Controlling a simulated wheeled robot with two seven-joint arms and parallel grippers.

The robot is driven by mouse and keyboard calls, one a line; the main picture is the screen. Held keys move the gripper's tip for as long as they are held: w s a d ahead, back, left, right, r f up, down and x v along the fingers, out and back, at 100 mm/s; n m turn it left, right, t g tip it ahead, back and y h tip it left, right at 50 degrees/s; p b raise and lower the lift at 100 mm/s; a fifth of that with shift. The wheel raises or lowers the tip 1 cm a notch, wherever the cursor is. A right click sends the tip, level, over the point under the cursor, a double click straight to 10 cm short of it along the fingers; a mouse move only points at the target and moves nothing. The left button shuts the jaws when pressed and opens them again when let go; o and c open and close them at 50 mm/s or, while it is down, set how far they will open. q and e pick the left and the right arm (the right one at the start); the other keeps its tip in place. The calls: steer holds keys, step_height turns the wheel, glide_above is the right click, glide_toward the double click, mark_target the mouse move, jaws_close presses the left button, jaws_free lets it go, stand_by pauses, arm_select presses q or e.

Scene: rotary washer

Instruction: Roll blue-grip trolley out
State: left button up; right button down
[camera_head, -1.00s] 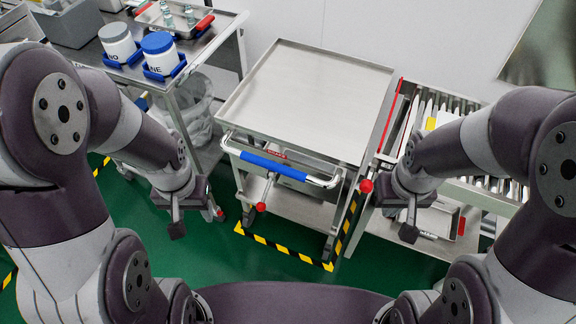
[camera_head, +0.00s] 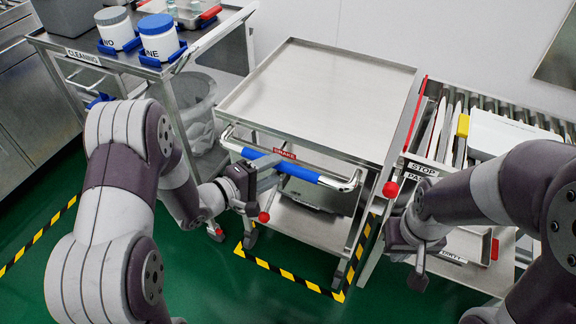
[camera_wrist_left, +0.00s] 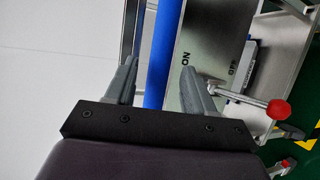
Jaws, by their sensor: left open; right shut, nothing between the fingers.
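The steel trolley (camera_head: 318,95) stands inside a yellow-black floor outline, its handle facing me. The handle's blue grip (camera_head: 308,173) runs along the trolley's front edge. My left gripper (camera_head: 270,172) is at the left part of the blue grip. In the left wrist view the blue grip (camera_wrist_left: 163,40) runs between the open fingers of my left gripper (camera_wrist_left: 158,70); contact cannot be told. A red-knobbed lever (camera_head: 264,217), below a BRAKE label (camera_head: 285,153), also shows in the left wrist view (camera_wrist_left: 278,109), beside ON and OFF marks. My right gripper (camera_head: 419,278) is shut and empty, right of the trolley.
A CLEANING cart (camera_head: 85,55) with two tubs stands close on the left, a waste bin (camera_head: 200,115) beside it. A roller conveyor (camera_head: 500,115) with a red-knobbed bar (camera_head: 391,189) is close on the right. The green floor (camera_head: 215,285) in front is clear.

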mark_target(288, 163)
arm_select(q)
steer(key=b+x, duration=0.1)
steer(key=x, duration=0.4)
steer(key=shift+w+d, duration=0.25)
steer(key=shift+w, duration=0.05)
jaws_close()
